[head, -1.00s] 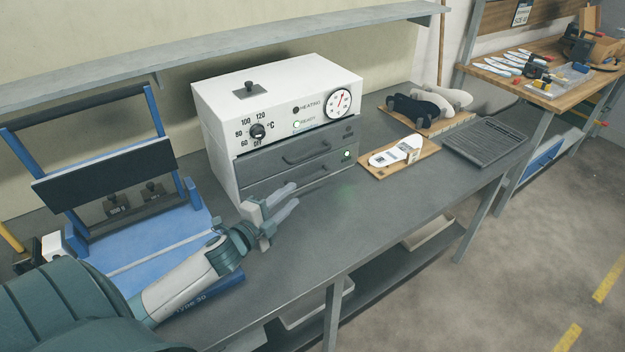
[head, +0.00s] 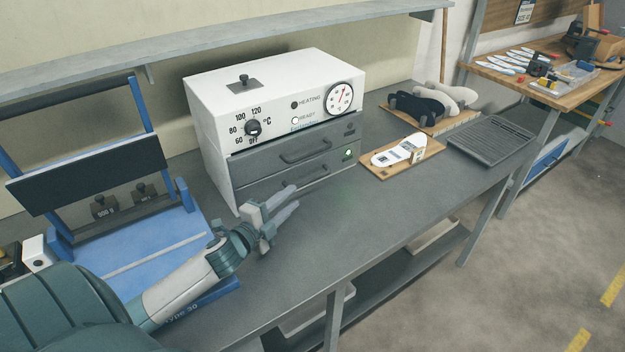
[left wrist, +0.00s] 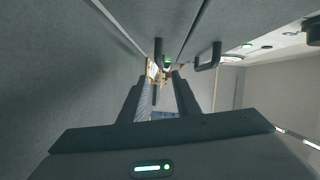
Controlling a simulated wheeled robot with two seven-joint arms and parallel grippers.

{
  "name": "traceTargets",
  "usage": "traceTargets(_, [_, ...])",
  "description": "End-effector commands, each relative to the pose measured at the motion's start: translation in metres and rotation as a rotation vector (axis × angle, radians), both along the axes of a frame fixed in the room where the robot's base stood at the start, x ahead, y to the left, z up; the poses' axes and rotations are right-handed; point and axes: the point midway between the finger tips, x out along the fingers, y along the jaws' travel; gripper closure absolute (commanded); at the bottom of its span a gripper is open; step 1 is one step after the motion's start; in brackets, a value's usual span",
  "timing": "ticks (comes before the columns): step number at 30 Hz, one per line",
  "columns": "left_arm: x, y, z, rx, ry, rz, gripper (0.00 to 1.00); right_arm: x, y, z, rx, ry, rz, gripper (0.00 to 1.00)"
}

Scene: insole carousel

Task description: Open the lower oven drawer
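The white oven (head: 222,105) stands on the grey bench with two dark drawers, one above the other. The upper drawer (head: 335,140) and the lower drawer (head: 325,166) look shut. My left gripper (head: 287,203) is open and empty, just in front of the lower drawer. In the left wrist view its two fingers (left wrist: 160,92) are apart. There the lower handle (left wrist: 158,50) shows ahead, roughly in line with the gap, and the upper handle (left wrist: 208,58) lies to the right. My right gripper is not in view.
A blue press frame (head: 150,240) stands left of the oven. A wooden board (head: 402,158) with a white insole lies to the right, near dark and light shoe forms and a grey ridged tray (head: 490,140). The bench front is clear.

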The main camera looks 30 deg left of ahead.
Motion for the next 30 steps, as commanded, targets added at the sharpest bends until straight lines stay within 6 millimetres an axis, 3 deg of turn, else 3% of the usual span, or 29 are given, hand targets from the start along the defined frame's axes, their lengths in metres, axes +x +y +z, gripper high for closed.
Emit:
traceTargets(8, [0.025,0.0,0.0,0.0,-0.001,0.001,0.71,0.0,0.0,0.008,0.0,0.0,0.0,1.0])
traceTargets(21, [0.088,-0.001,-0.004,-0.001,-0.001,0.0,0.71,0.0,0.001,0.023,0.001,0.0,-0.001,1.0])
traceTargets(30, [0.113,-0.001,-0.009,-0.001,0.0,0.0,0.71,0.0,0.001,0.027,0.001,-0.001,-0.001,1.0])
